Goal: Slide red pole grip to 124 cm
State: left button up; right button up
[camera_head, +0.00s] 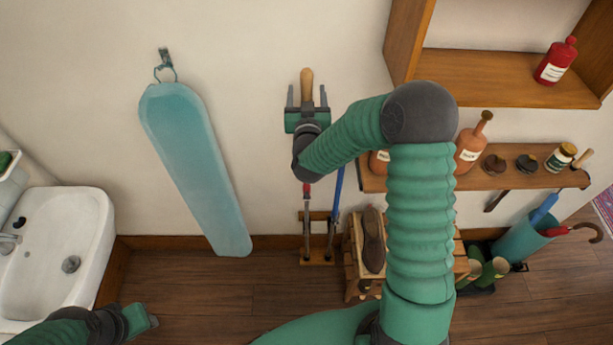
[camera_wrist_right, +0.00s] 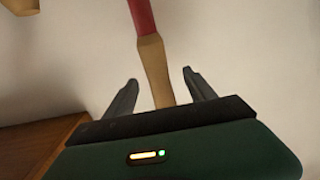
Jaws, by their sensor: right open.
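A slim pole with a red section (camera_head: 306,188) stands upright against the wall, its foot in a wooden floor rack (camera_head: 318,252). A tan wooden handle (camera_head: 307,84) shows between the fingers of my right gripper (camera_head: 307,92). In the right wrist view, the red part (camera_wrist_right: 141,15) joins a tan tapered piece (camera_wrist_right: 154,65), which runs down between the open fingers (camera_wrist_right: 160,85) with gaps at both sides. My gripper and forearm hide the pole's middle in the head view. No height marks are legible. My left gripper (camera_head: 140,318) is low at left; its fingers are unclear.
A blue pole (camera_head: 337,195) stands just right of the red one. An ironing board (camera_head: 195,165) hangs at left, beside a sink (camera_head: 55,245). A shelf (camera_head: 480,175) with bottles and a wooden stool (camera_head: 352,265) with a shoe lie right.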

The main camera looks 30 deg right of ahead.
jog(key=v, duration=0.9)
jog(key=shift+s+b, duration=0.2)
jog(key=shift+b, duration=0.1)
jog(key=s+a+f+n+g+y+b, duration=0.1)
jog(key=s+a+f+n+g+y, duration=0.3)
jog(key=a+f+y, duration=0.55)
jog(key=s+a+f+n+g, duration=0.1)
jog(key=s+a+f+g, duration=0.1)
jog(key=s, duration=0.6)
jog(key=s+a+f+n+g+b, duration=0.1)
jog(key=s+a+f+g, duration=0.1)
jog(key=s+f+g, duration=0.2)
jog(key=s+g, duration=0.2)
jog(key=s, duration=0.2)
jog(key=shift+a+f+g, duration=0.3)
jog(key=shift+f, duration=0.1)
